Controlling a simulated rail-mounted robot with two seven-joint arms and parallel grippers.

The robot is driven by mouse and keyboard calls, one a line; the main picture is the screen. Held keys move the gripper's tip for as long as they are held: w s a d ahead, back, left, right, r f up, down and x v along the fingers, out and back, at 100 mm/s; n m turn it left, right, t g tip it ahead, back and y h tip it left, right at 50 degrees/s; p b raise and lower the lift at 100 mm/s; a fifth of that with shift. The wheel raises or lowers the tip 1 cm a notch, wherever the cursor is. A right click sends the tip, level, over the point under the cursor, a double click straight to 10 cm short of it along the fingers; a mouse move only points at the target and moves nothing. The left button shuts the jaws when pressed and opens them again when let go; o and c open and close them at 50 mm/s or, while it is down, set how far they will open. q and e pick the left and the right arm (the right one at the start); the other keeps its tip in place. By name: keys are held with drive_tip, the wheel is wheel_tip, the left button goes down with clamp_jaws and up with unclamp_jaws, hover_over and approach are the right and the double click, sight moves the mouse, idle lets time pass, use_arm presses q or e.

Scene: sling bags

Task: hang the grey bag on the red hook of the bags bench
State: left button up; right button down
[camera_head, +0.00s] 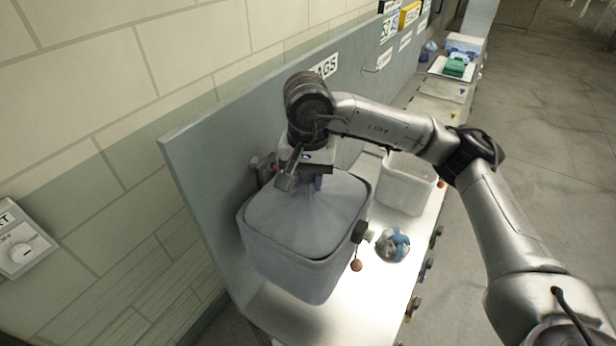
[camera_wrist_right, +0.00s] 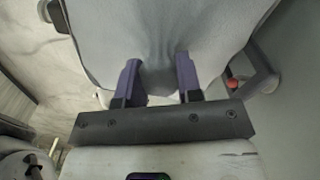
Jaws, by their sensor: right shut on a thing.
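The grey bag (camera_head: 305,225) is box-shaped, with a soft top pulled up into folds. It is in front of the grey back panel, over the pale bench top. My right gripper (camera_head: 305,178) is above the bag and shut on the gathered cloth of its top. In the right wrist view, its two purple-grey fingers (camera_wrist_right: 158,85) pinch the grey cloth (camera_wrist_right: 160,30) between them. A small red part (camera_wrist_right: 232,83) shows beside the bag in that view, near a grey bracket-like piece; I cannot tell whether it is the red hook. My left gripper is out of view.
A white bin (camera_head: 405,185) and a blue-and-white ball-like item (camera_head: 392,245) are on the bench right of the bag. A sign ending "AGS" (camera_head: 325,66) is on the panel (camera_head: 215,150). The bench continues toward the back with a tray and a green item (camera_head: 456,67). Floor is open at right.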

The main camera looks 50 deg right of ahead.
drive_tip(key=c, duration=1)
unclamp_jaws()
drive_tip(key=o, duration=0.3)
drive_tip(key=shift+r, duration=0.35)
wheel_tip(320, 180, up, 13)
drive_tip(key=p, duration=0.3)
drive_tip(key=shift+r, duration=0.1)
